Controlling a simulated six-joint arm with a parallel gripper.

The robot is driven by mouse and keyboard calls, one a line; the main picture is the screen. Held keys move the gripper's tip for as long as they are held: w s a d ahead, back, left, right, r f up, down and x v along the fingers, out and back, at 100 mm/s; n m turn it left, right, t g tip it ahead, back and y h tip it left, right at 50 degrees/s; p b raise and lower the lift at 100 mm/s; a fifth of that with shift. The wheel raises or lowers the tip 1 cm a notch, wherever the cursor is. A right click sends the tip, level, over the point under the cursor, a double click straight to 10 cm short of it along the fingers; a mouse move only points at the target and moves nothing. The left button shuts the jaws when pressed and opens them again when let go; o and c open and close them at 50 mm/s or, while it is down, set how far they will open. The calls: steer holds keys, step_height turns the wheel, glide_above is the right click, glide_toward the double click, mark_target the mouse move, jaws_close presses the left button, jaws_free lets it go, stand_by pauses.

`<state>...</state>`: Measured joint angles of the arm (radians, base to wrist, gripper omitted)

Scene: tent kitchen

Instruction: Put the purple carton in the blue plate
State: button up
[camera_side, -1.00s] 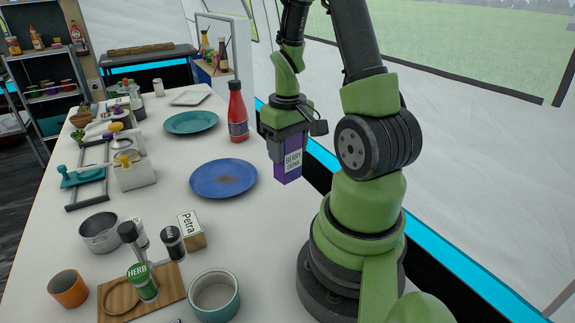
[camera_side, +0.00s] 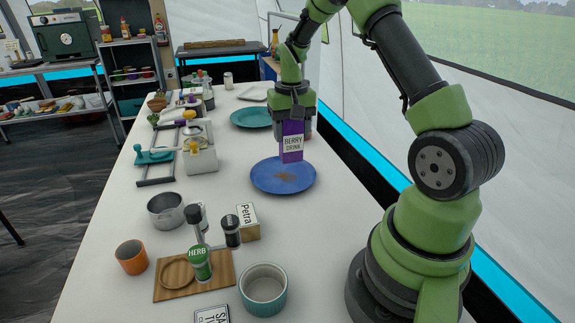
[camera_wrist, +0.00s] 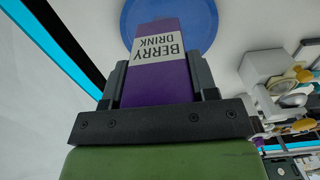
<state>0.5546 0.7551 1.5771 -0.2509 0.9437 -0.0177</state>
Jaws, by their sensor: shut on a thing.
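The purple carton (camera_side: 292,143), labelled "BERRY DRINK", is upright in my gripper (camera_side: 293,120), which is shut on it. In the side view the carton's lower end overlaps the far part of the blue plate (camera_side: 283,183); whether it touches the plate I cannot tell. In the wrist view the purple carton (camera_wrist: 158,65) sits between the two fingers of my gripper (camera_wrist: 160,80). The blue plate (camera_wrist: 207,22) shows beyond the carton's far end.
A teal plate (camera_side: 251,118) lies behind the blue plate. A Petra box (camera_side: 247,222), grinders, a metal pot (camera_side: 166,210), an orange cup (camera_side: 131,257), a teal bowl (camera_side: 263,289) and a wooden board (camera_side: 170,279) stand nearer. A white appliance (camera_side: 202,157) is at left.

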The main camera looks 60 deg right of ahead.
mark_target(291, 158)
step_height(291, 158, down, 7)
steer(key=shift+f, duration=0.2)
stand_by(0.3)
steer(key=shift+f, duration=0.15)
steer(key=o, duration=1)
